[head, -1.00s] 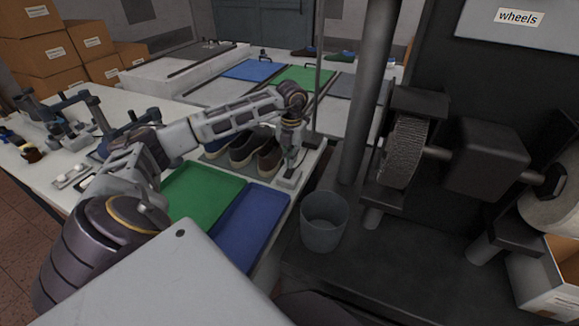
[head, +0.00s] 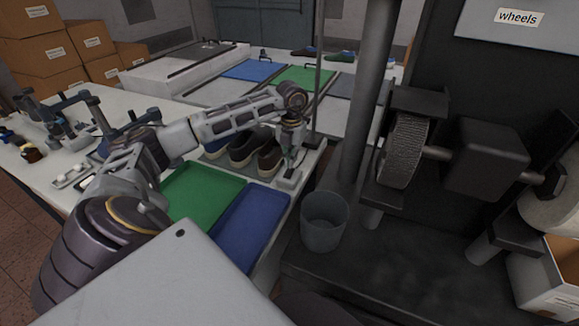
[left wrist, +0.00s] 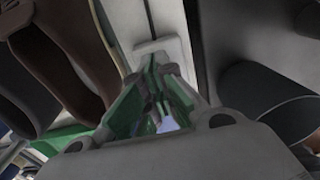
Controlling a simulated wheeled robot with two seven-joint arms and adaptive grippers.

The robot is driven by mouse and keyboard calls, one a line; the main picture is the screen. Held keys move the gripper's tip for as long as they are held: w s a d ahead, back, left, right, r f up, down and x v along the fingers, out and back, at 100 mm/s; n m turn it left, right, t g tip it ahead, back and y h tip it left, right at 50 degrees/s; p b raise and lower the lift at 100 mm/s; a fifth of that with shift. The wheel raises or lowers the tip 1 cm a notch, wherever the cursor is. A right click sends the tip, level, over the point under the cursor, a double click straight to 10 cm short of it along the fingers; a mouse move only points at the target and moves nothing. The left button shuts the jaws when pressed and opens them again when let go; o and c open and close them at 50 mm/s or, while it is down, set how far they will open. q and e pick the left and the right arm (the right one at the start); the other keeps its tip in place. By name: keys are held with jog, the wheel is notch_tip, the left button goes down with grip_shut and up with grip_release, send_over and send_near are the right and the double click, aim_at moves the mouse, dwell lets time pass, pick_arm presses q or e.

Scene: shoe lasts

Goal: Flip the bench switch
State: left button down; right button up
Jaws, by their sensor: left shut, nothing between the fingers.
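The bench switch (head: 287,184) is a pale plate on the white bench near its right edge, beside the shoes. It also shows in the left wrist view (left wrist: 174,47), just beyond the fingertips. My left gripper (head: 290,167) points down over the plate, its fingers shut with nothing between them. In the left wrist view the green-sided fingers (left wrist: 160,70) meet in front of the plate. The fingers hide the switch's lever, so I cannot tell its position or whether they touch it. My right gripper is not in view.
Dark shoes (head: 269,158) stand close to the left of my gripper. A green tray (head: 203,196) and a blue tray (head: 248,225) lie in front. A grey bin (head: 324,222), a post (head: 367,100) and a grinding wheel (head: 405,150) stand to the right.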

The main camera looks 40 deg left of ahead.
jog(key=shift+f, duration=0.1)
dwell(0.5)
pick_arm(q)
jog(key=shift+f, duration=0.3)
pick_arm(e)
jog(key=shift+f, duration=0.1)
pick_arm(q)
jog(key=shift+f+b, duration=0.8)
jog(key=shift+f, duration=0.25)
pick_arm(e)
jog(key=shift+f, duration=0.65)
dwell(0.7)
pick_arm(q)
jog(key=shift+r, duration=0.2)
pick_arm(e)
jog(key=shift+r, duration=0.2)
pick_arm(q)
jog(key=shift+r+p, duration=2.35)
jog(key=shift+r, duration=1.05)
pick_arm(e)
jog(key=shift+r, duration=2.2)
pick_arm(q)
jog(key=shift+f, duration=0.1)
